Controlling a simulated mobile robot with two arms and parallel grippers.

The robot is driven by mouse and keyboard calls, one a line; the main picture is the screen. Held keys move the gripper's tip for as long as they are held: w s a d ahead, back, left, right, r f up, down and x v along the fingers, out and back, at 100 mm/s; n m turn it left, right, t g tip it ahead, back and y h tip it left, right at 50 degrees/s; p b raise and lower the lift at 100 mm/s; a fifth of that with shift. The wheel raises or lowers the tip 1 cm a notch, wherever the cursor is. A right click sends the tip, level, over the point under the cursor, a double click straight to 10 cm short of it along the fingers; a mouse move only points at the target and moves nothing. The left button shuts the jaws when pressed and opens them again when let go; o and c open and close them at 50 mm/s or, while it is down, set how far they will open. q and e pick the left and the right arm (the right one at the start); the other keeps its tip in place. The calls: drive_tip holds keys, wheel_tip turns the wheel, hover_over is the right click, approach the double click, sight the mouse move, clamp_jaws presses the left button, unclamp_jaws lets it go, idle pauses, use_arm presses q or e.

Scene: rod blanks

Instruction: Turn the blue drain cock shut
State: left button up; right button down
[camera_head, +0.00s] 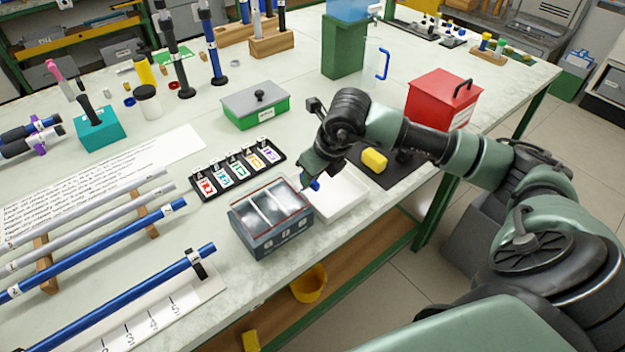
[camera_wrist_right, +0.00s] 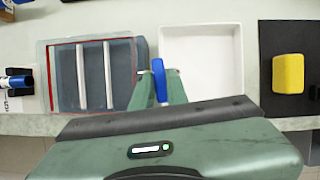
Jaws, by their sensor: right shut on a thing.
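The blue drain cock (camera_head: 312,184) sticks out of the right end of a grey tank (camera_head: 270,244) with a clear top and pale dividers. In the right wrist view the blue cock (camera_wrist_right: 159,80) stands between my fingers, and the tank (camera_wrist_right: 68,75) lies to its left. My right gripper (camera_head: 308,178) is at the tank's right end and is shut on the cock; its fingers also show in the right wrist view (camera_wrist_right: 160,92). The cock's far side and its stem are mostly hidden. My left gripper is not in view.
A white tray (camera_head: 333,222) sits right beside the tank, under my gripper. A yellow block (camera_head: 374,159) lies on a black mat (camera_head: 398,175). A rack of small labelled cards (camera_head: 240,188) stands behind the tank. Blue rods (camera_head: 110,304) lie at the left.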

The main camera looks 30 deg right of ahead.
drive_tip(key=shift+m+b, duration=0.35)
drive_tip(key=shift+m, duration=0.25)
drive_tip(key=shift+r+h, duration=0.1)
drive_tip(key=shift+h, duration=0.2)
drive_tip(key=c, duration=1.4)
unclamp_jaws()
drive_tip(key=shift+a, duration=0.1)
drive_tip(key=b+v, duration=0.1)
drive_tip(key=v, duration=0.6)
drive_tip(key=shift+r, duration=0.35)
